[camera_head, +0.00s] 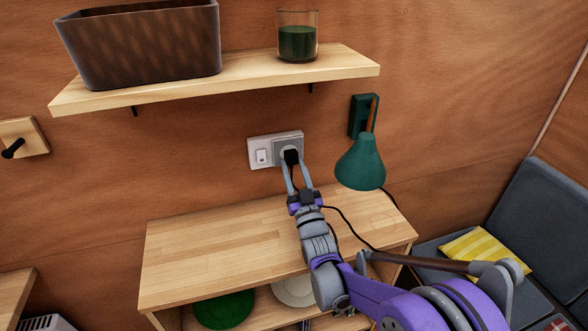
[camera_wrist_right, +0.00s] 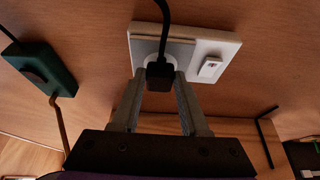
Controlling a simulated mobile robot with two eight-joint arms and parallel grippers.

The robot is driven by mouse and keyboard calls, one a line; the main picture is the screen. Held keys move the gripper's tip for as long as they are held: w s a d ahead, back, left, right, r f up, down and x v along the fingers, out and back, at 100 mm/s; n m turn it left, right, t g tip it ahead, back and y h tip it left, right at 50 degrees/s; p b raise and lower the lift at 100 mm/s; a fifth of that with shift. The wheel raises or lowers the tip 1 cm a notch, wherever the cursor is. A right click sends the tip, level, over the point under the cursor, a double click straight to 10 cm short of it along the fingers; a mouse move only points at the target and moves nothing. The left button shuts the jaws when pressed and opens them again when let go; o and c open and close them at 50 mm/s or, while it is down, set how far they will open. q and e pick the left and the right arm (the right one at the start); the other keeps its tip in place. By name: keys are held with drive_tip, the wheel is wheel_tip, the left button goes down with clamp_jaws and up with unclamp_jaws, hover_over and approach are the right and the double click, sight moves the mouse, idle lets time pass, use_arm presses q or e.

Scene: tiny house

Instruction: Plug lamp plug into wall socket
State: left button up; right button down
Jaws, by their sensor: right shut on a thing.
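The wall socket (camera_head: 287,149) is a white plate with a grey round socket on its right half and a switch on its left half. It also shows in the right wrist view (camera_wrist_right: 208,47). My right gripper (camera_head: 291,163) is shut on the black lamp plug (camera_head: 291,156) right in front of the round socket. In the right wrist view the plug (camera_wrist_right: 160,75) sits between the fingertips and overlaps the socket's round recess. I cannot tell how deep it sits. The green wall lamp (camera_head: 361,162) hangs to the right. My left gripper is not in view.
A wooden shelf (camera_head: 240,83) above the socket carries a brown basket (camera_head: 140,45) and a green glass candle (camera_head: 297,40). A wooden cabinet (camera_head: 200,250) stands below the socket, its top clear. The black cord (camera_head: 345,220) runs beside my right arm. A grey seat is at the right.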

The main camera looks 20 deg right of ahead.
drive_tip(key=shift+w, duration=0.5)
drive_tip(key=shift+c, duration=1.7)
unclamp_jaws()
drive_tip(key=s+f+b, duration=0.1)
drive_tip(key=s, duration=1.3)
drive_tip(key=shift+s+d+b, duration=0.15)
drive_tip(key=shift+s+b, duration=0.2)
drive_tip(key=shift+s, duration=0.05)
drive_tip(key=shift+f, duration=0.1)
